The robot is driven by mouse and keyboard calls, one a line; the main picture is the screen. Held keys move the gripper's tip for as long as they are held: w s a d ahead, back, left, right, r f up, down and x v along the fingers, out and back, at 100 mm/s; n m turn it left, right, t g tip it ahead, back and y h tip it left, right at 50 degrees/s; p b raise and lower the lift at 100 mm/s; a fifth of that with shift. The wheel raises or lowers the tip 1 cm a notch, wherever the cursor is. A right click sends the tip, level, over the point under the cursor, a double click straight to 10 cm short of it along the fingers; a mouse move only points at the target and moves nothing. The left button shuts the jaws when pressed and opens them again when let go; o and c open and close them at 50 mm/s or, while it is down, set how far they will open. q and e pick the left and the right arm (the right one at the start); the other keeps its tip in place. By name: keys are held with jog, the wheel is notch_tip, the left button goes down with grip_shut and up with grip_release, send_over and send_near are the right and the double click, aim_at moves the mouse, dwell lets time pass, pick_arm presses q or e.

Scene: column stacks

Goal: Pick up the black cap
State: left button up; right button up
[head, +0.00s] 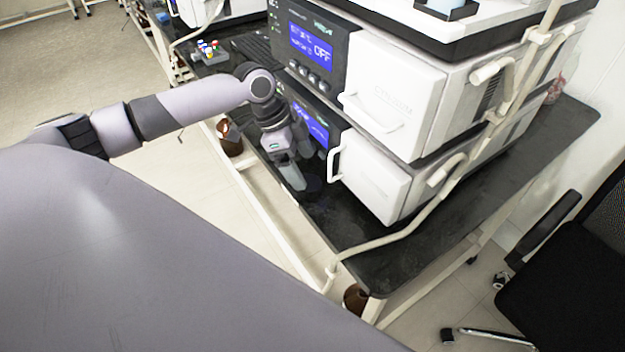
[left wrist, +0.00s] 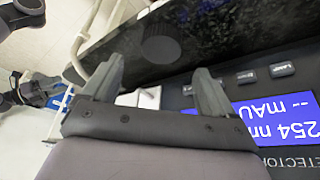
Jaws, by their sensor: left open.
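The black cap (head: 312,188) is a dark round disc lying on the black bench top in front of the lower instrument. It is hard to make out against the dark surface. It also shows in the left wrist view (left wrist: 161,49), just beyond and between the fingertips. My left gripper (head: 303,172) is open and points down beside the cap, apart from it. In the left wrist view its two fingers (left wrist: 158,66) are spread with nothing held between them.
Stacked white instruments (head: 385,92) with blue displays stand close behind the gripper. The black bench top (head: 430,250) has its front edge close by. A pale tube (head: 395,238) runs down over the bench. A chair (head: 560,270) stands at right.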

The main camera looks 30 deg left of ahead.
aim_at(308, 182)
pick_arm(q)
jog(key=x, duration=0.5)
jog(key=shift+s+a+f, duration=0.15)
jog(key=shift+a+f, duration=0.15)
jog(key=shift+f, duration=0.1)
jog(key=c, duration=1.1)
jog(key=shift+r, duration=0.2)
jog(key=shift+s+a+r, duration=0.1)
jog(key=shift+s+r, duration=0.05)
jog(key=shift+r, duration=0.05)
notch_tip(308, 182, up, 6)
jog(key=shift+s+a+r, duration=0.1)
jog(key=shift+s+a, duration=1.15)
jog(key=shift+s, duration=1.8)
jog(key=shift+s+a, duration=1.25)
jog(key=shift+s, duration=1.75)
jog(key=shift+s+a+r, duration=0.1)
jog(key=shift+s+a, duration=1.15)
jog(key=shift+s, duration=1.8)
